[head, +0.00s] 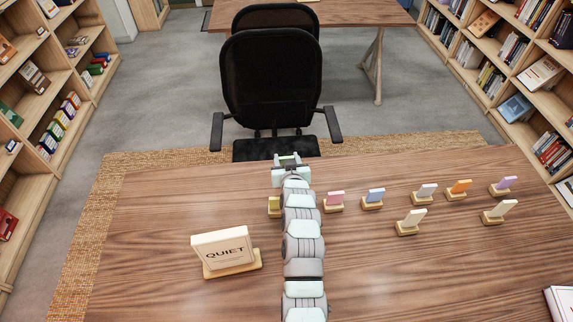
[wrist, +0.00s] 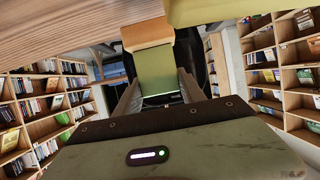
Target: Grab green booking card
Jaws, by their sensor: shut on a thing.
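My gripper (head: 287,158) is at the far edge of the desk, in front of the office chair. In the wrist view, its two fingers (wrist: 157,98) are shut on the green booking card (wrist: 156,72), with the card between them. A wooden block (wrist: 147,34) shows at the card's upper end in that view. In the head view only a thin green strip of the card (head: 289,156) shows between the fingertips; the arm hides the rest.
A yellow card (head: 274,203) stands just left of my arm. Pink (head: 335,198), blue (head: 375,195), orange (head: 459,187), purple (head: 503,183) and whitish cards stand to the right. A QUIET sign (head: 222,246) stands front left. The desk's (head: 400,275) front right is mostly clear.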

